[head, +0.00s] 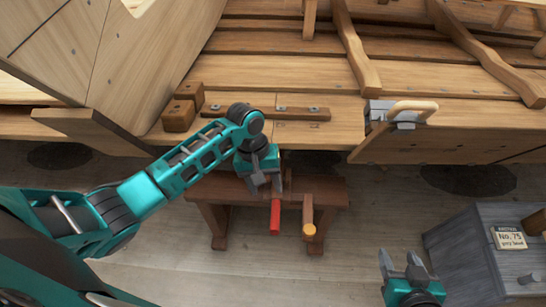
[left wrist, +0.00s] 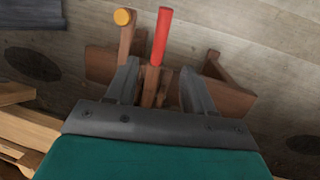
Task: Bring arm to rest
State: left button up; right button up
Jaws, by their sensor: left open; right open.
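My left arm reaches in from the left in the head view. Its gripper (head: 266,184) is open, above a small dark wooden stool (head: 328,190). A red-handled tool (head: 275,217) lies on the stool with its handle past the front edge. In the left wrist view the open left fingers (left wrist: 158,76) stand either side of the red tool's line, and its red handle (left wrist: 161,36) shows beyond the fingertips. I cannot tell whether they touch it. My right gripper (head: 401,265) is open and empty at the lower right of the head view, over the floor.
A yellow-ended wooden tool (head: 308,215) lies right of the red one. The planked hull (head: 290,75) fills the back. A clamp (head: 398,112) sits on its plank edge. A grey crate (head: 460,255) stands at the right. The floor front centre is clear.

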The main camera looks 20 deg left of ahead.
pick_arm(q)
jog(key=s+d+f+m+t+h, duration=0.1)
jog(key=s+d+f+m+t, duration=0.1)
jog(key=s+f+m+t, duration=0.3)
jog(key=s+a+r+m+t+y, duration=0.1)
jog(key=s+a+r+t, duration=0.2)
jog(key=r+t, duration=0.3)
jog(key=shift+s+a+t+y, duration=0.35)
jog(key=shift+a+t, duration=0.25)
jog(key=shift+a, duration=0.3)
